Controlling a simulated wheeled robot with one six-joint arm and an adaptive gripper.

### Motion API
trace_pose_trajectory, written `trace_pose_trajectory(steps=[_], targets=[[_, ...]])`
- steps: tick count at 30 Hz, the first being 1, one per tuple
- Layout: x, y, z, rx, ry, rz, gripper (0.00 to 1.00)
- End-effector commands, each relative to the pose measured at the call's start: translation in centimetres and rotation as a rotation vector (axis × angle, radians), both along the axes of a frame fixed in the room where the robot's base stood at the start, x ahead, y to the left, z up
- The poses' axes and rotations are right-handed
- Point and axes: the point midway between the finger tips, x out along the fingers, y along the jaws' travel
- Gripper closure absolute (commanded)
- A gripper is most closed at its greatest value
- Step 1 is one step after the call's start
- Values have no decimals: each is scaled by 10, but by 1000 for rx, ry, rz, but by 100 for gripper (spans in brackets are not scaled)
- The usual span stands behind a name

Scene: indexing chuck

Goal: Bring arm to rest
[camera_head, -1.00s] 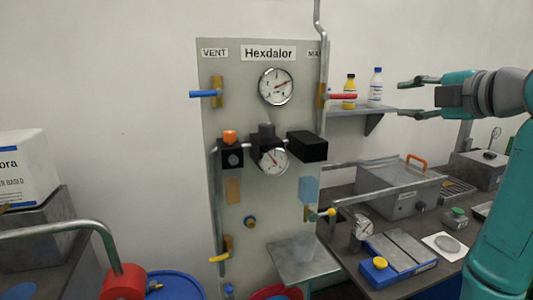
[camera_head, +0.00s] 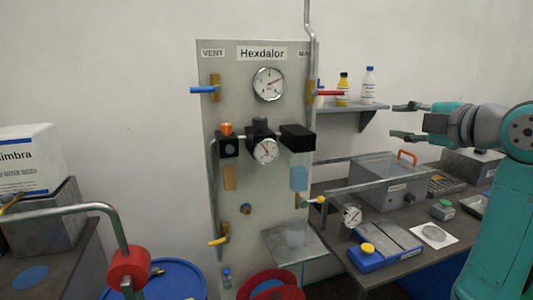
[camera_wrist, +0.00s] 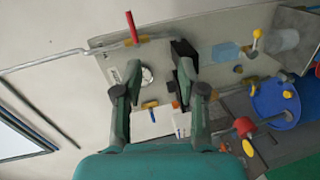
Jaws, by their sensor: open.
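My gripper (camera_head: 408,121) is at the right in the head view, in front of the shelf and to the right of the Hexdalor panel. Its two fingers are spread apart and nothing is between them. In the wrist view my gripper (camera_wrist: 155,95) is also open, with the panel (camera_wrist: 215,50) seen beyond the fingers. The grey panel (camera_head: 240,100) carries a round gauge (camera_head: 268,84), a blue lever (camera_head: 203,90) and a red lever (camera_head: 330,93). My arm does not visibly touch anything.
A wall shelf (camera_head: 350,106) holds bottles behind my gripper. A bench with a grey box (camera_head: 385,185), orange-handled, and a blue scale (camera_head: 385,250) lies below. A pipe with a red wheel (camera_head: 128,267) and a blue drum (camera_head: 180,280) stand front left. The wall above is clear.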

Motion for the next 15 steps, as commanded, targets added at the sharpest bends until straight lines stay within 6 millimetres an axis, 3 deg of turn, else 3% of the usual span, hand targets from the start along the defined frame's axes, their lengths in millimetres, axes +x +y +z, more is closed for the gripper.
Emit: trace_pose_trajectory(steps=[8, 15], targets=[[14, 4, -66, 148, 37, -41, 60], [18, 11, -158, 350, 83, -111, 60]])
